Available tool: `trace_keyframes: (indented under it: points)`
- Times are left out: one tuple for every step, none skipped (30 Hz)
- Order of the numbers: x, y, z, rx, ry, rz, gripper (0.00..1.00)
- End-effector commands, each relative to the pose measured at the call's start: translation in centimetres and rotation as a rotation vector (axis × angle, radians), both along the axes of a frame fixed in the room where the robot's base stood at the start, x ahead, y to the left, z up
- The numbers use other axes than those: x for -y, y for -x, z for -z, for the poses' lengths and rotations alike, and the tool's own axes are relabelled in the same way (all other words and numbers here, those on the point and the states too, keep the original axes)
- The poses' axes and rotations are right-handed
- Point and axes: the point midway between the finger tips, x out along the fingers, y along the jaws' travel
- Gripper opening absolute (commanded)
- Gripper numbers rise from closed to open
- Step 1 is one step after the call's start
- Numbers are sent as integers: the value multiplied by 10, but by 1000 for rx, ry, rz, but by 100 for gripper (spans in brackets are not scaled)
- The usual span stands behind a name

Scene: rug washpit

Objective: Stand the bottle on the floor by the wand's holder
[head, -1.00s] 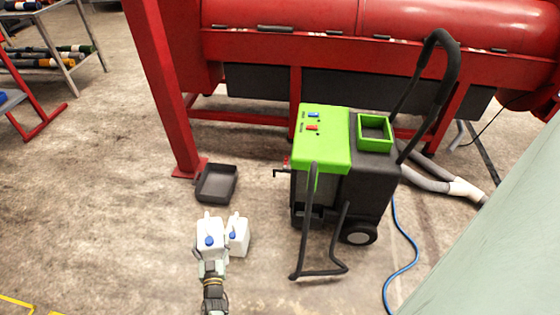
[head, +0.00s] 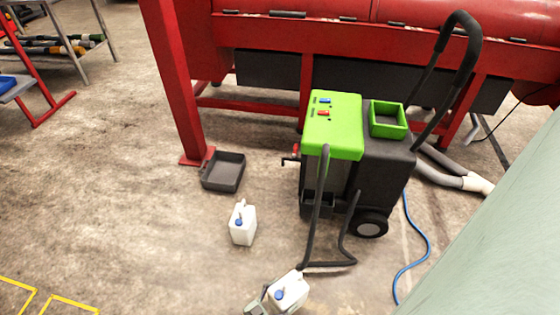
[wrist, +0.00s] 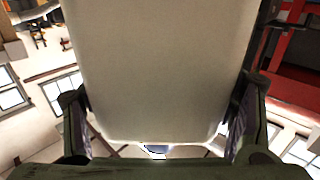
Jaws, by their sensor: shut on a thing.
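A white bottle (head: 288,292) with a blue cap is in my gripper (head: 266,300), at the bottom of the head view. In the wrist view the bottle's pale side (wrist: 155,65) fills the middle, between the two fingers of my gripper (wrist: 158,112). I cannot tell whether its base touches the floor. A black bent tube (head: 320,200), possibly the wand, stands at the front of the green-topped machine (head: 333,130). I cannot clearly make out its holder.
A dark shallow tray (head: 223,171) lies by the red post (head: 178,85). A blue cable (head: 422,240) runs along the floor right of the machine's wheel (head: 369,227). A red drum machine stands behind.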

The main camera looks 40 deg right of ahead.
Motion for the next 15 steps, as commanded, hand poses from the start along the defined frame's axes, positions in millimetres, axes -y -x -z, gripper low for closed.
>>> trace_keyframes:
  points:
    - [-3, 4, 1, 2, 7, 20, 15]
    - [-5, 8, 2, 1, 7, 32, 15]
    - [-6, 11, 3, 0, 8, 45, 15]
    - [-6, 12, 3, 0, 8, 52, 15]
    - [-6, 12, 4, 0, 8, 58, 15]
    - [-4, 10, 6, 1, 8, 63, 15]
    - [-2, 8, 6, 1, 9, 65, 15]
    - [0, 4, 7, 2, 9, 67, 15]
    - [5, -2, 8, 4, 9, 67, 15]
    - [8, -7, 9, 3, 9, 67, 15]
    - [12, -13, 11, 3, 9, 68, 15]
    - [17, -20, 12, 4, 9, 69, 15]
    - [21, -26, 13, 4, 8, 68, 15]
    - [25, -32, 13, 3, 9, 68, 15]
    - [30, -39, 15, 4, 9, 68, 15]
